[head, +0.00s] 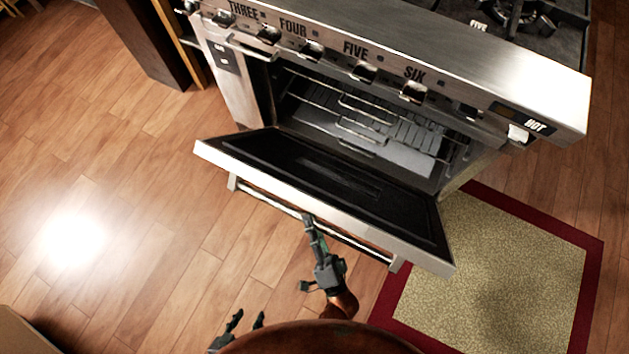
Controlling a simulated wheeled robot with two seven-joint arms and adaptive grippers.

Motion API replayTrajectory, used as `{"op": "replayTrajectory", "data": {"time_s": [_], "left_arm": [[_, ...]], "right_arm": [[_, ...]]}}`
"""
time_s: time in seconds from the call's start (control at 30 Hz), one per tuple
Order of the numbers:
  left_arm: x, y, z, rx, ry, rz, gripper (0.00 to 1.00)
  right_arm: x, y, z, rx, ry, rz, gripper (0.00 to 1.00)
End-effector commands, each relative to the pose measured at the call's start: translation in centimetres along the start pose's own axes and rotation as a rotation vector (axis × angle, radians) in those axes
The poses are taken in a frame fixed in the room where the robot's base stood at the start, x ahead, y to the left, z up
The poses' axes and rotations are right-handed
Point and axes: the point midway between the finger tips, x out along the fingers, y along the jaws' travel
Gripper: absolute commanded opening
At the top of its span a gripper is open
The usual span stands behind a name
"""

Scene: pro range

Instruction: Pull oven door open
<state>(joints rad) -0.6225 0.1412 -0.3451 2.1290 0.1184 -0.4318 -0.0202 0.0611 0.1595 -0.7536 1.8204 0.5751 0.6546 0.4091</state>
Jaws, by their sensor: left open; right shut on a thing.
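The oven door (330,195) is tilted partly open, hinged along its lower edge, with its dark inner face showing. The oven cavity (360,115) is exposed behind it, with wire racks inside. A long bar handle (270,201) runs along the door's outer side. My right gripper (311,224) is shut on the handle near its middle; the fingertips partly hide the bar. My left gripper (240,329) is open and empty at the bottom of the view, apart from the door, and partly hidden.
The range's control panel (450,75) has several knobs and labels above the cavity. Burner grates (520,15) are at the top right. A red-bordered mat (495,260) lies right of the door. The wooden floor (130,180) is clear at left.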

Motion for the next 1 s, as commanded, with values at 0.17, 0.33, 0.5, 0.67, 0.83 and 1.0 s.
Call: {"op": "replayTrajectory", "data": {"time_s": [0.17,0.33,0.5,0.67,0.83,1.0], "left_arm": [[0.61,-0.39,0.7,0.015,0.03,-0.001,0.44],[0.7,-0.47,0.73,0.019,0.044,-0.002,0.44],[0.7,-0.47,0.71,0.02,0.045,-0.002,0.44],[0.7,-0.47,0.71,0.02,0.044,-0.002,0.44],[0.71,-0.48,0.68,0.02,0.045,-0.002,0.44],[0.7,-0.49,0.65,0.02,0.045,-0.002,0.44]], "right_arm": [[-0.56,0.96,0.79,-0.018,-0.007,-0.008,0.0],[-0.63,1.02,0.97,-0.024,-0.008,-0.013,0.0],[-0.6,1.0,0.98,-0.024,-0.008,-0.014,0.0],[-0.58,1.02,0.97,-0.024,-0.008,-0.014,0.0],[-0.58,0.95,0.88,-0.024,-0.006,-0.015,0.31],[-0.58,0.83,0.76,-0.024,-0.003,-0.017,0.37]]}}
